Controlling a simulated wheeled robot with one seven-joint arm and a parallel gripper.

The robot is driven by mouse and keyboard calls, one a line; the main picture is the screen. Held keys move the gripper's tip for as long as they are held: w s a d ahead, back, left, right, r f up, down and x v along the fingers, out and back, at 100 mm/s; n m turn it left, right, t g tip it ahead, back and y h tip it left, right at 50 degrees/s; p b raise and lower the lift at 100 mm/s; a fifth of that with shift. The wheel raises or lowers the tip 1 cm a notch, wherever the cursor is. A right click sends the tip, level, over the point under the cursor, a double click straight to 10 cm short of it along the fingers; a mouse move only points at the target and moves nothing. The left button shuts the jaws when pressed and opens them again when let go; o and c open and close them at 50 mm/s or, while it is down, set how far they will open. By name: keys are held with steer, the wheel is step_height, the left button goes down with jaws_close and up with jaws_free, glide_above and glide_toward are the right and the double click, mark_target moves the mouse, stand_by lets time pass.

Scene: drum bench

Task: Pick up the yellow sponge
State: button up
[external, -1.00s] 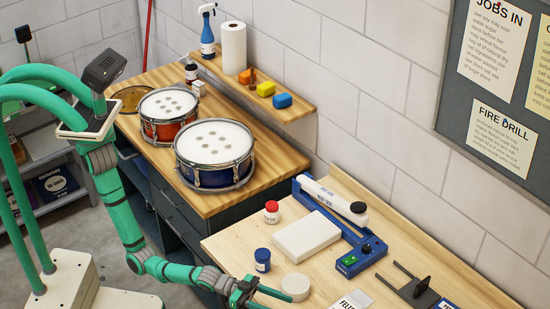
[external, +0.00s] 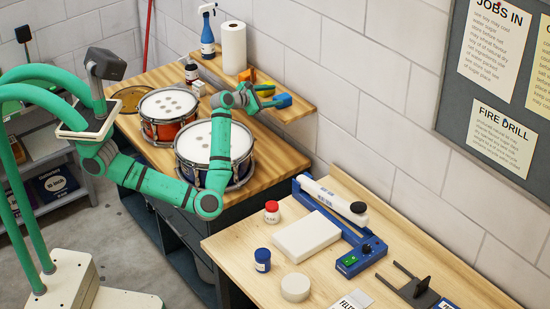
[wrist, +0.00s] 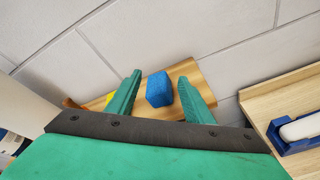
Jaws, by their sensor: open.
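The yellow sponge (external: 267,92) lies on the small wooden wall shelf, mostly hidden behind my gripper in the external view. In the wrist view only a yellow sliver (wrist: 109,98) shows, left of and partly behind my left finger. My gripper (external: 272,96) is open and empty at the shelf. In the wrist view the blue sponge (wrist: 159,90) appears between the open fingers (wrist: 160,78), beyond them on the shelf. The blue sponge also shows in the external view (external: 284,100), just right of the fingertips. I cannot tell how far the fingers are above it.
The shelf (external: 298,112) also holds a spray bottle (external: 207,32), a paper roll (external: 232,48) and an orange item (external: 247,75). A red drum (external: 168,112) and a blue drum (external: 214,140) stand below my arm. The tiled wall is close behind.

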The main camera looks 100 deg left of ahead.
mark_target(264, 94)
steer(key=s+a+f+n+g, duration=0.1)
steer(key=s+a+n, duration=0.6)
steer(key=s, duration=0.4)
steer(key=shift+n, duration=0.3)
steer(key=x, duration=1.1)
steer(key=shift+f, duration=0.45)
steer(key=c, duration=0.8)
